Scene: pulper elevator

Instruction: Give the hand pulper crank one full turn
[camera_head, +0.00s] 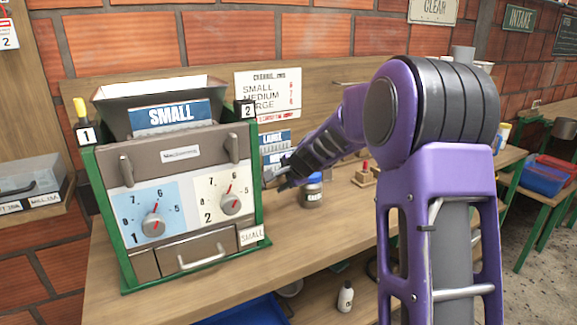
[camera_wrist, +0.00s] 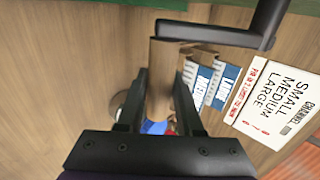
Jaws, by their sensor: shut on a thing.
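The hand pulper (camera_head: 180,180) is a grey-brown box in a green frame on the bench, with a hopper on top, two dials and a "SMALL" card. My gripper (camera_head: 280,180) is at its right side. In the wrist view, my gripper (camera_wrist: 163,85) is shut on the crank's brown handle (camera_wrist: 166,60), one finger on each side. The dark crank arm (camera_wrist: 232,35) runs from the handle to the right and bends up towards the green frame. In the head view the crank is mostly hidden by my gripper and the pulper's side.
A jar (camera_head: 312,190) stands on the bench just right of my gripper. "LARGE" cards and a channel sign (camera_head: 268,92) stand behind. A small wooden block holder (camera_head: 366,174) is farther right. A white bottle (camera_head: 345,297) and a blue tray (camera_head: 250,310) are below.

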